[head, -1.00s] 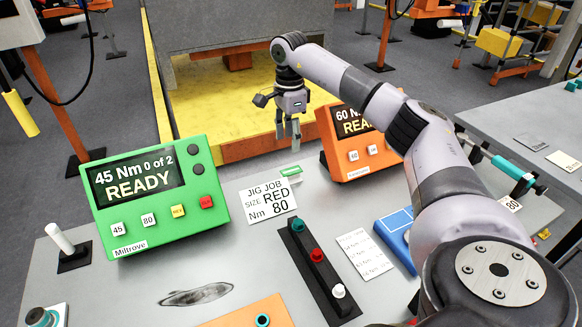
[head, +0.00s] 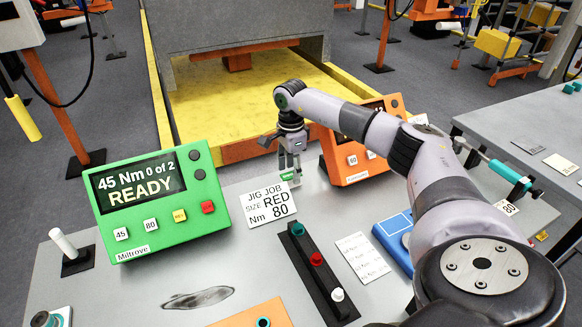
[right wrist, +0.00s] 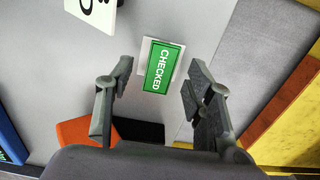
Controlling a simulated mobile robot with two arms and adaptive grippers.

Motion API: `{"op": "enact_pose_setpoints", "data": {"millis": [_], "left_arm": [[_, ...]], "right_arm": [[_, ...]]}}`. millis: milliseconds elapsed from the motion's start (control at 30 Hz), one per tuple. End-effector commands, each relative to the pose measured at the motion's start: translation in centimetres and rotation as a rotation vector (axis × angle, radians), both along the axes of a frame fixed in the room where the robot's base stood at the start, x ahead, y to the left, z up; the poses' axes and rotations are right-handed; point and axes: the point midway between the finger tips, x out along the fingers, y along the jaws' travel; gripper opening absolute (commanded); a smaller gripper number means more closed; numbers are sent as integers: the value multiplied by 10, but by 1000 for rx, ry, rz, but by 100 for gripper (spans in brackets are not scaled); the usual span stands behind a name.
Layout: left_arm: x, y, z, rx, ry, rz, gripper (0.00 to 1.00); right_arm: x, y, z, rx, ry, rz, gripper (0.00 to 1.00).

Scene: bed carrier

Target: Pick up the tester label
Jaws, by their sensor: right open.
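The tester label is a small green tag reading CHECKED (right wrist: 162,68) with a pale edge. In the right wrist view it lies between the two open fingers of my right gripper (right wrist: 158,95), with a gap on each side. In the head view the label (head: 289,175) is partly hidden by my right gripper (head: 289,168), which points down just over it, behind the job card. My right gripper holds nothing. My left gripper is not in view.
The JIG JOB card (head: 270,205) lies in front of the label. A green tester (head: 150,200) stands at left and an orange tester (head: 350,160) at right, close beside my right gripper. A black strip with coloured sockets (head: 318,275) lies nearer.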

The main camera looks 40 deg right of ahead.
Motion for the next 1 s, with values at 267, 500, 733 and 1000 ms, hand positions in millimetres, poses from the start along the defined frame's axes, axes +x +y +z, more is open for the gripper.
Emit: {"op": "enact_pose_setpoints", "data": {"millis": [267,500,733,1000], "left_arm": [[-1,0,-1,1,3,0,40],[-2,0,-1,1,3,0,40],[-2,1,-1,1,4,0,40],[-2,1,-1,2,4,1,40]], "right_arm": [[0,0,-1,0,0,0,48],[0,0,-4,0,1,0,48],[0,0,-5,0,1,0,48],[0,0,-5,0,1,0,34]]}}
